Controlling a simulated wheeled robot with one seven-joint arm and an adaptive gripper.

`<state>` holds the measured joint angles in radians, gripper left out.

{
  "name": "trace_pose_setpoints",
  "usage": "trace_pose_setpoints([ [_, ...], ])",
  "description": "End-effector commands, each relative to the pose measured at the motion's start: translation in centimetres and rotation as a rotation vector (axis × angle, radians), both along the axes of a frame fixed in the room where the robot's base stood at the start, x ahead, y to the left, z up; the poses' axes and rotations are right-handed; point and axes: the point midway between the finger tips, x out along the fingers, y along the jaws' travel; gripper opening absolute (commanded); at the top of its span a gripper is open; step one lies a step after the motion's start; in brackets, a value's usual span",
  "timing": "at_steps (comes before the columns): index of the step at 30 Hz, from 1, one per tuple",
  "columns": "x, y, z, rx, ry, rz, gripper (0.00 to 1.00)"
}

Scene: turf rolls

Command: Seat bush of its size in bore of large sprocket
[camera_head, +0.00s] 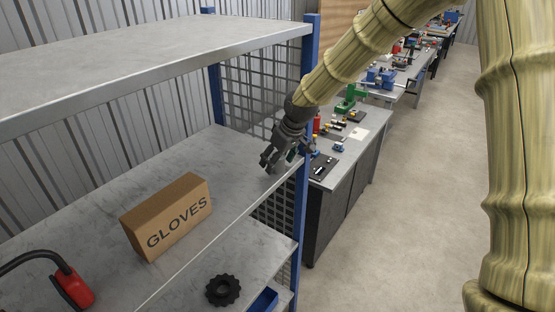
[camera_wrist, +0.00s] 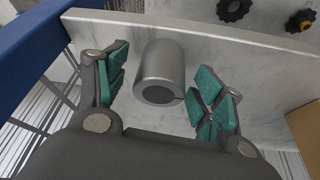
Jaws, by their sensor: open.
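A smooth grey metal bush (camera_wrist: 160,62), a short cylinder with a dark bore in its end, stands on the pale shelf in the wrist view. My gripper (camera_wrist: 167,92) is open around it, its teal-padded fingers on either side with gaps showing. In the head view my gripper (camera_head: 280,160) reaches down to the right end of the middle shelf; I cannot make out the bush there. A black toothed sprocket (camera_head: 223,290) lies on the lower shelf. The wrist view shows a black sprocket (camera_wrist: 233,9) and another toothed part with a yellowish centre (camera_wrist: 300,21), cut off or small.
A brown GLOVES box (camera_head: 168,216) stands on the middle shelf (camera_head: 95,215), left of my gripper. A red object with a black hose (camera_head: 74,287) is at the front left. A blue post (camera_head: 305,130) rises close beside my gripper. A blue bin (camera_head: 264,300) sits low down.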

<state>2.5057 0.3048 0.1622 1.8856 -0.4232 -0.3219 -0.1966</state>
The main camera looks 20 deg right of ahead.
Motion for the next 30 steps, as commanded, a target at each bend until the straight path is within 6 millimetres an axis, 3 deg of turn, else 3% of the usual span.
trace_pose_setpoints([
  [10,0.09,0.06,-0.33,0.0,0.0,0.0,0.66],
  [19,0.09,0.04,-0.32,0.0,0.0,0.0,0.12],
  [30,0.14,0.04,-0.04,0.0,-0.002,0.0,0.12],
])
